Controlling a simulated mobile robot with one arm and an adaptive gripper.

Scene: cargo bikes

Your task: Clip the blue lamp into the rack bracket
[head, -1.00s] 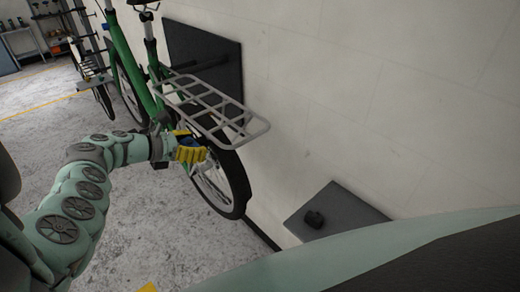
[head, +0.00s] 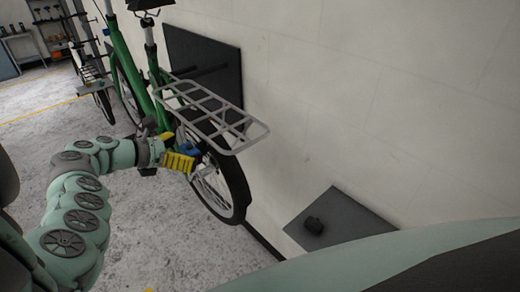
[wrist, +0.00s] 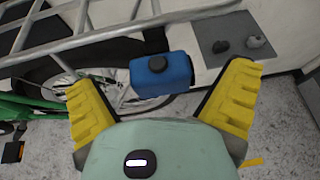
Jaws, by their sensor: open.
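The blue lamp (head: 191,151) is at the near left side of the bike's silver rear rack (head: 243,137), just below its frame. In the wrist view the lamp (wrist: 163,76) shows a black round knob, with a rack tube (wrist: 120,32) just beyond it. My gripper (head: 181,150) is open, its yellow fingers spread wide on either side of the lamp with gaps to both. The lamp appears to stay beside the rack without the fingers touching it. I cannot make out the bracket or whether the lamp is fully clipped.
The green bike (head: 140,85) stands along the wall, its rear wheel (head: 236,185) below the rack. Another bike (head: 95,85) and shelving are farther back. The floor at left is clear.

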